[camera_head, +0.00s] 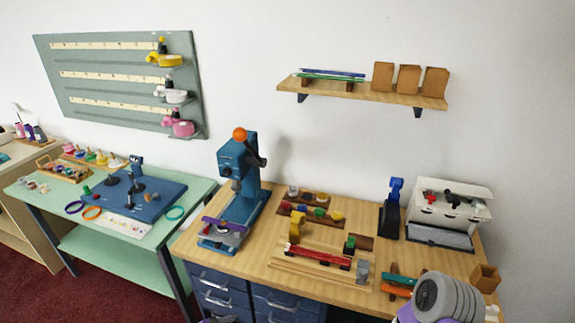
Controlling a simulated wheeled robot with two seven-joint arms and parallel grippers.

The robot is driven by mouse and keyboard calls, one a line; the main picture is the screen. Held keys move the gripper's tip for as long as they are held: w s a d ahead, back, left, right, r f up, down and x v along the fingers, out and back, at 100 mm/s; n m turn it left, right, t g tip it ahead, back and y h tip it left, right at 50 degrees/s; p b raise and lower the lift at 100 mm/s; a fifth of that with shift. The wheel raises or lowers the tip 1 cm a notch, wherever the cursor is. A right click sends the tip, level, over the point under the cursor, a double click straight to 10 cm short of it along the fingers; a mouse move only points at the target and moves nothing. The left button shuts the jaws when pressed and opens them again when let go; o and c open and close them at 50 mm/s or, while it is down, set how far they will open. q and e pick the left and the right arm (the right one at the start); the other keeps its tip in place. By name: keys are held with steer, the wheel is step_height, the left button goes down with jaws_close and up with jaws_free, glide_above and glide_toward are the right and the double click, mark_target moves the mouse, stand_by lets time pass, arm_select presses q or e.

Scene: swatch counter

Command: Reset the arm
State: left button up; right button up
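A rounded grey ribbed part with purple below it shows at the lower right of the head view and looks like a link of my own arm. It covers part of the bench's front right corner. A small dark piece at the bottom edge left of centre is too cut off to name. Neither gripper's fingers show. A blue press (237,175) with an orange ball (239,134) on top and a dark lever stands upright at the left of the wooden bench (262,262). A purple and grey piece (225,228) is at its foot.
The bench carries a wooden fixture with a red bar (320,257), a small blue-and-black device (393,205), a white box (448,210) and a small wooden box (485,277). A green table (120,255) stands left. A wall shelf (360,92) and grey board (110,85) hang behind.

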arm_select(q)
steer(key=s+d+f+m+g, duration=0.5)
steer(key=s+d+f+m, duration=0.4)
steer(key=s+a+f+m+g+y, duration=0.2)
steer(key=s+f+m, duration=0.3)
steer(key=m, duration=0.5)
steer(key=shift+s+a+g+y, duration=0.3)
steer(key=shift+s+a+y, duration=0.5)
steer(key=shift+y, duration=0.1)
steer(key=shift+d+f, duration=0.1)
